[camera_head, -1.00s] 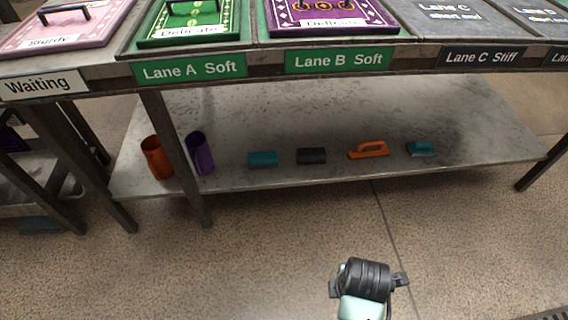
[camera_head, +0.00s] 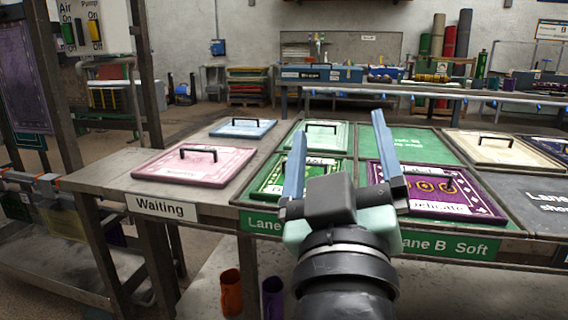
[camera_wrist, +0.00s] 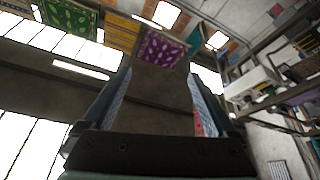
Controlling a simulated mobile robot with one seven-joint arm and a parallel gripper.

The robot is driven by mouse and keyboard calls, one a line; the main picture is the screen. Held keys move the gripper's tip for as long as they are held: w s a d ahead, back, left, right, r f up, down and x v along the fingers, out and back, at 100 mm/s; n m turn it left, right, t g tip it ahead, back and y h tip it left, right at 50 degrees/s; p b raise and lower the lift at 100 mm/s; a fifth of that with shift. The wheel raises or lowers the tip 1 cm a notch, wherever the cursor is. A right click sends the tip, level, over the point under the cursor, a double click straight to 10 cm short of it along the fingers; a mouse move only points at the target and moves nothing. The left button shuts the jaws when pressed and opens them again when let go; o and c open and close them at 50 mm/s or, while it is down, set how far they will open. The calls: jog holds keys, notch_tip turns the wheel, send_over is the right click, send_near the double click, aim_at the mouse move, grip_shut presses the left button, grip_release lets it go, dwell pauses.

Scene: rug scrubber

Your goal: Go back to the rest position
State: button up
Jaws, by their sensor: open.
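My gripper (camera_head: 338,145) is raised in front of the table in the head view, its two long fingers pointing up and spread wide apart. Nothing is between them. In the wrist view the open fingers (camera_wrist: 157,90) frame a dark beam and the bright roof windows, so the wrist camera looks upward. Behind the gripper in the head view, the worktable (camera_head: 110,178) carries the rug panels. The gripper hides part of the Lane A and Lane B signs and of the green rug.
A pink rug panel (camera_head: 195,166) lies by the Waiting sign (camera_head: 163,207); a purple one (camera_head: 470,200) lies in Lane B. Orange (camera_head: 231,292) and purple (camera_head: 273,298) cups stand on the lower shelf. A dark rack post (camera_head: 146,75) rises at left.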

jog(key=s+a+r+m+t+y+p, duration=0.1)
jog(key=s+a+r+t+p, duration=0.15)
jog(key=s+r, duration=0.4)
jog(key=s+a+r+m+t+y+p, duration=0.1)
jog(key=s+a+r+m+t+y, duration=0.15)
jog(key=r, duration=0.65)
notch_tip(320, 180, up, 34)
jog(key=p, duration=3.4)
jog(key=shift+a+r+n+h+p, duration=0.25)
jog(key=shift+a+n+h+p, duration=0.05)
jog(key=shift+a+n+h, duration=0.05)
